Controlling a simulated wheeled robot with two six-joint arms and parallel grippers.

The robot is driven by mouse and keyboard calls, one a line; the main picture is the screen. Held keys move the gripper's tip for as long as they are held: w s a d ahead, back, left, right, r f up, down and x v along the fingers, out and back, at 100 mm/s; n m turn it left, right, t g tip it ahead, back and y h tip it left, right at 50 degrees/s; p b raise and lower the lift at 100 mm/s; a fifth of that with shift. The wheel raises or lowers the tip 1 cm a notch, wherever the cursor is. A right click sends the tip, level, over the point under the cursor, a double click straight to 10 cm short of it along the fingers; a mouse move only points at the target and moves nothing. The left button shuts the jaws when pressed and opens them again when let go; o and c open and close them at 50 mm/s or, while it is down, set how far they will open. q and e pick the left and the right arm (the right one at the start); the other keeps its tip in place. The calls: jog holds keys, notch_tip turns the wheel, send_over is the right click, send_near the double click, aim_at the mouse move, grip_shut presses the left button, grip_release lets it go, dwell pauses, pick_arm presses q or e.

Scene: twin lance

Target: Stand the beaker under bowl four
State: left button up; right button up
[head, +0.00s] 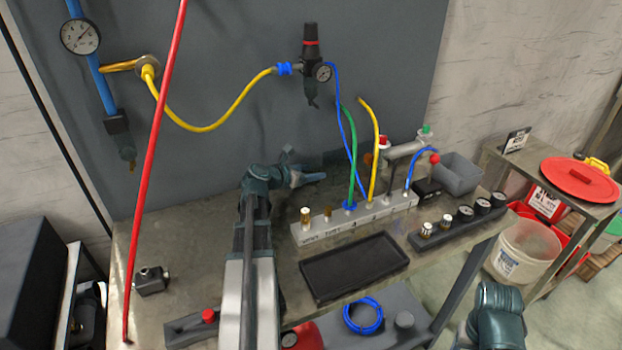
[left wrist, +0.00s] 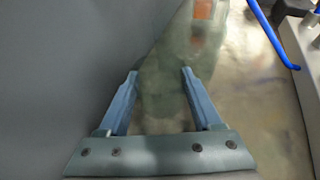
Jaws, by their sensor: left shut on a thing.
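My left gripper (head: 318,178) reaches over the bench near the grey back panel, left of the hoses. In the left wrist view its two blue fingers (left wrist: 160,78) are shut on a pale green, see-through thing (left wrist: 165,90) with an orange patch near its top. It may be the beaker, but its shape is too blurred to be sure. A black regulator (head: 311,45) with a gauge hangs on the panel, with a dark bowl (head: 312,93) below it. I cannot tell which bowl is number four.
A pale manifold block (head: 310,233) with blue, green and yellow hoses stands on the bench. A black tray (head: 353,266) lies in front. A red pole (head: 150,170) crosses at left. A grey bin (head: 458,174) and a white bucket (head: 525,250) stand at right.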

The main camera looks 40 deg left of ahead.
pick_arm(q)
jog(key=shift+f, duration=0.15)
jog(key=o, duration=1.2)
jog(key=shift+r+p, duration=0.3)
jog(key=shift+r, duration=0.05)
jog(key=p+v, duration=0.4)
jog(key=v, duration=0.6)
jog(key=shift+s, duration=0.3)
jog(key=shift+s+r, duration=0.2)
jog(key=shift+s, duration=0.45)
